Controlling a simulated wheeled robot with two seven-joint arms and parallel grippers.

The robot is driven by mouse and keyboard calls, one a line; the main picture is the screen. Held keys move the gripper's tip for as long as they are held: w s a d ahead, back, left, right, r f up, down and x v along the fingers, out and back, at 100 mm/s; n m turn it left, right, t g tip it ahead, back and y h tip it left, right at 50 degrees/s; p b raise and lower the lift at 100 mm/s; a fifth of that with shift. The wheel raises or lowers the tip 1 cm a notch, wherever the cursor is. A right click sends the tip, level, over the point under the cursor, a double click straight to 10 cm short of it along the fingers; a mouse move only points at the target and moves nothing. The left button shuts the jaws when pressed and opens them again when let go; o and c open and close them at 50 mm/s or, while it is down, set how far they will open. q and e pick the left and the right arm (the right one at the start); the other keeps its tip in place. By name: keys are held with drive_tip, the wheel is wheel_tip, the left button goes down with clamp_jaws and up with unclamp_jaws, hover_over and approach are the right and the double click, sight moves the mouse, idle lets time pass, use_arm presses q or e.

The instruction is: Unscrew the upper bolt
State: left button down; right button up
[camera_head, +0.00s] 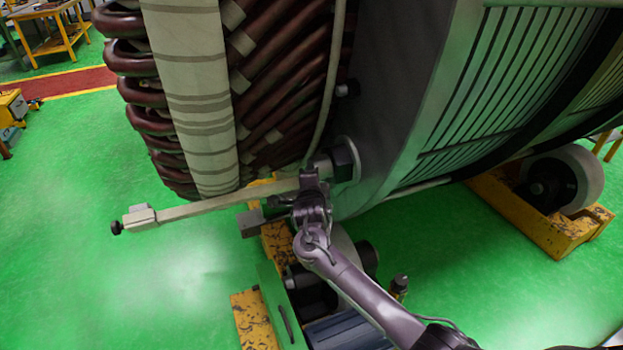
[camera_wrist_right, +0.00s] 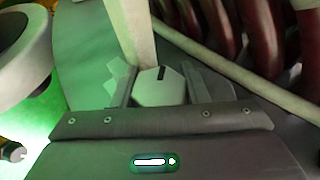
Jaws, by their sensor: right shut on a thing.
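A long pale bar (camera_head: 215,203) runs sideways in front of the stator (camera_head: 400,90). Its left end carries a pale block and a black knob (camera_head: 117,228). My right gripper (camera_head: 311,180) is at the bar's right end, beside a dark bolt-like block (camera_head: 345,160) on a round grey plate. In the right wrist view, my right gripper (camera_wrist_right: 158,84) is shut on a pale faceted block (camera_wrist_right: 155,92) with a dark slot, and the bar (camera_wrist_right: 130,35) extends away from it. A smaller dark bolt (camera_head: 348,88) sits higher on the stator's face. My left gripper is not in view.
Dark red coils (camera_head: 280,75) and a pale cable (camera_head: 333,90) lie close above my right gripper. Yellow roller supports (camera_head: 545,215) stand under the stator. A yellow table (camera_head: 55,40) is far left. The green floor (camera_head: 110,285) at lower left is clear.

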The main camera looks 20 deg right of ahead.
drive_tip(key=n+g+p, duration=0.1)
drive_tip(key=g+p, duration=0.3)
drive_tip(key=p, duration=0.1)
drive_tip(key=shift+s+a+y+p, duration=0.1)
drive_tip(key=shift+y+p, duration=0.2)
drive_tip(key=shift+s+f+n+g+p, duration=0.1)
drive_tip(key=shift+f+n+g+p, duration=0.2)
drive_tip(key=shift+g+p, duration=0.5)
drive_tip(key=shift+s+f+g+p, duration=0.1)
drive_tip(key=shift+g+p, duration=0.2)
drive_tip(key=shift+f, duration=0.1)
drive_tip(key=o, duration=0.8)
drive_tip(key=shift+o, duration=0.8)
